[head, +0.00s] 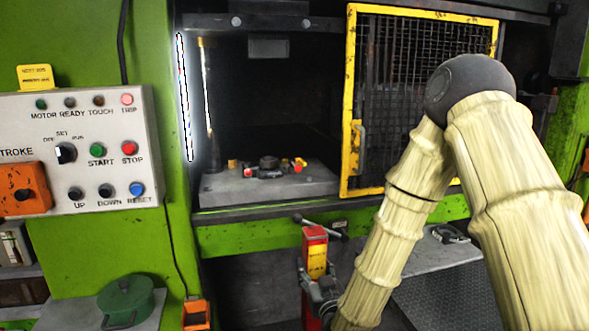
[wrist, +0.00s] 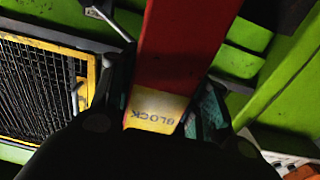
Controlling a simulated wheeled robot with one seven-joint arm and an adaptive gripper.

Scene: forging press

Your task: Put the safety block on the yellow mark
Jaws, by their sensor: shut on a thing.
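The safety block (head: 314,251) is a red upright bar with a yellow label, in front of the press below the bed in the head view. My gripper (head: 318,290) is shut on its lower part. In the wrist view the red block (wrist: 185,40) runs up between the fingers, and its yellow label reads "BLOCK". The yellow mark cannot be told for sure; small yellow patches show among parts on the press bed (head: 225,190). The block is outside the opening, and its lower end is hidden.
The yellow-framed mesh guard (head: 352,110) stands right of the open press mouth. Dark dies (head: 268,164) with small red and yellow parts sit on the bed. A green front rail (head: 245,236) runs below it. A control panel (head: 90,150) and a green pot (head: 127,297) are at left.

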